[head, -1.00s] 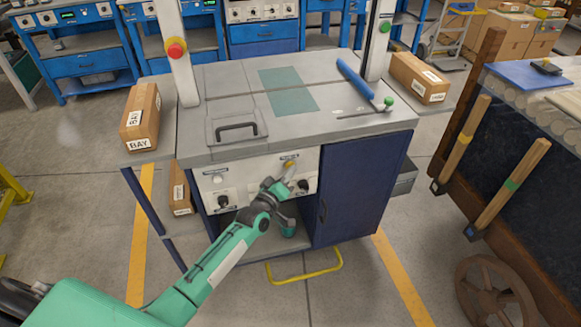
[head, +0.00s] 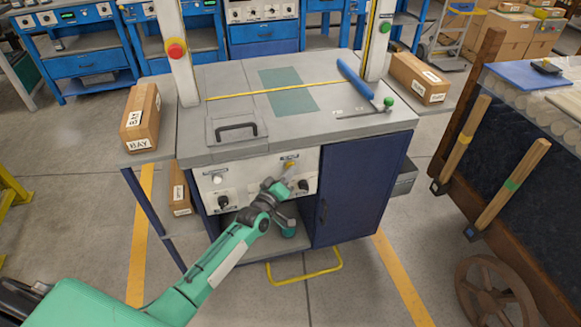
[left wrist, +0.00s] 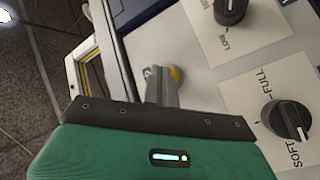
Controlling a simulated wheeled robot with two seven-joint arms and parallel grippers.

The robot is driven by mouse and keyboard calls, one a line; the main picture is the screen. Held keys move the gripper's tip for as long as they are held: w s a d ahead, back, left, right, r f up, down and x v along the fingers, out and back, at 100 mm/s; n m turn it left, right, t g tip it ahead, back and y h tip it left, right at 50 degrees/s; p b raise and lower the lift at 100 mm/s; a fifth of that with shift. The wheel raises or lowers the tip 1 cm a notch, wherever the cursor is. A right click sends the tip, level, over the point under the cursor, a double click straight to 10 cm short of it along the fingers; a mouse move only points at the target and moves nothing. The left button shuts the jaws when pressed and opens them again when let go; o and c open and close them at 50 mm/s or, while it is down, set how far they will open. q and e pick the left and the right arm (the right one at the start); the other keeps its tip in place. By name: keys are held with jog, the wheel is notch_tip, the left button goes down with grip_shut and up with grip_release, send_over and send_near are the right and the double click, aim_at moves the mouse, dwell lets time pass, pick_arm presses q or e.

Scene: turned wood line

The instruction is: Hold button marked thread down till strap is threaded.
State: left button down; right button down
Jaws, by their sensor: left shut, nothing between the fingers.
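The machine's white front panel (head: 237,172) carries a yellow button (head: 290,164) below a small label too small to read. My left gripper (head: 286,180) is shut and empty, its fingertips just in front of the button. In the left wrist view, the fingertips (left wrist: 160,76) partly cover the yellow button (left wrist: 177,74); whether they touch it I cannot tell. A yellow strap (head: 240,94) lies straight across the grey top, along the slot between the two posts. My right gripper is not in view.
Dark knobs (head: 223,203) sit on the panel near the button. Cardboard boxes (head: 140,118) stand at the sides. A yellow floor bar (head: 305,273) juts out below.

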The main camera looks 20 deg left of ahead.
pick_arm(q)
jog(key=shift+s, duration=0.1)
jog(key=shift+s+d+p, duration=0.4)
jog(key=shift+s+p, duration=0.1)
jog(key=shift+s, duration=0.05)
jog(key=s+d+p, duration=0.1)
jog(key=s, duration=0.1)
jog(key=s+d+p, duration=0.1)
jog(key=s, duration=0.1)
jog(key=shift+d+p, duration=0.4)
dwell(0.4)
